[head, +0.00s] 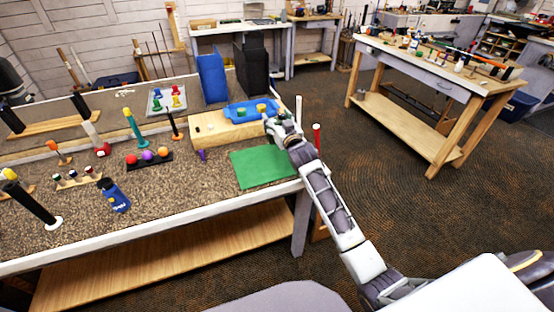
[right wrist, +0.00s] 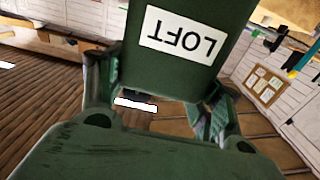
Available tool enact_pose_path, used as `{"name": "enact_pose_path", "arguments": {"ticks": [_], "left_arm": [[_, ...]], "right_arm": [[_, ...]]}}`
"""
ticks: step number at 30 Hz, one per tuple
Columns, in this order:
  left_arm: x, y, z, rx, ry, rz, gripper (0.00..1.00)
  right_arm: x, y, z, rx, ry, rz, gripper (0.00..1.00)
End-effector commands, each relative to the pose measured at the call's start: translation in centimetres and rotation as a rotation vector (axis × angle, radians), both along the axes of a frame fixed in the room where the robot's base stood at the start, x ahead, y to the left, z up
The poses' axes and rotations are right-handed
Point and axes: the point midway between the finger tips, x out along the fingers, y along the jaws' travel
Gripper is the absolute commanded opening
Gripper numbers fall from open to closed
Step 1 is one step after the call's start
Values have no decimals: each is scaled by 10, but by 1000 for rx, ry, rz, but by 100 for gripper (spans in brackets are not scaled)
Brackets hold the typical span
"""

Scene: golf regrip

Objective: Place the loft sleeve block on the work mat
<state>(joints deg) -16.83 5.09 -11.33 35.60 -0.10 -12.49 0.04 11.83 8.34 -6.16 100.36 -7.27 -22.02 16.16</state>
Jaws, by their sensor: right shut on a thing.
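The loft sleeve block (right wrist: 185,40) is dark green with a white label reading LOFT, upside down in the right wrist view. My right gripper (right wrist: 157,98) is shut on it, with a finger at each side. In the head view my right gripper (head: 281,128) is over the bench, by the right end of the blue tray and beyond the mat's far edge. I cannot make out the block there. The work mat (head: 262,168) is a flat green sheet at the bench's right front corner, and its visible surface is bare. My left gripper is not in view.
A blue tray (head: 235,114) and a pale wooden block (head: 212,132) stand behind the mat. A purple peg (head: 201,155) is left of the mat. A rack of coloured balls (head: 148,162) and a blue bottle (head: 114,196) are farther left.

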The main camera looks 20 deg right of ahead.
Motion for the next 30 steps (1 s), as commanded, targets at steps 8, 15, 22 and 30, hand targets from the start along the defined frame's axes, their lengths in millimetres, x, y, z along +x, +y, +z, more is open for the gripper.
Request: {"name": "enact_pose_path", "arguments": {"ticks": [8,15,22,30], "left_arm": [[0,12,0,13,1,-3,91],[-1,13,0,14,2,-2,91],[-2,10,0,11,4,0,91],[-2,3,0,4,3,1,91]], "right_arm": [[0,1,3,-1,-2,5,37],[0,1,3,0,-2,6,37],[0,1,2,0,-1,5,37],[0,1,-24,1,1,5,37]]}}
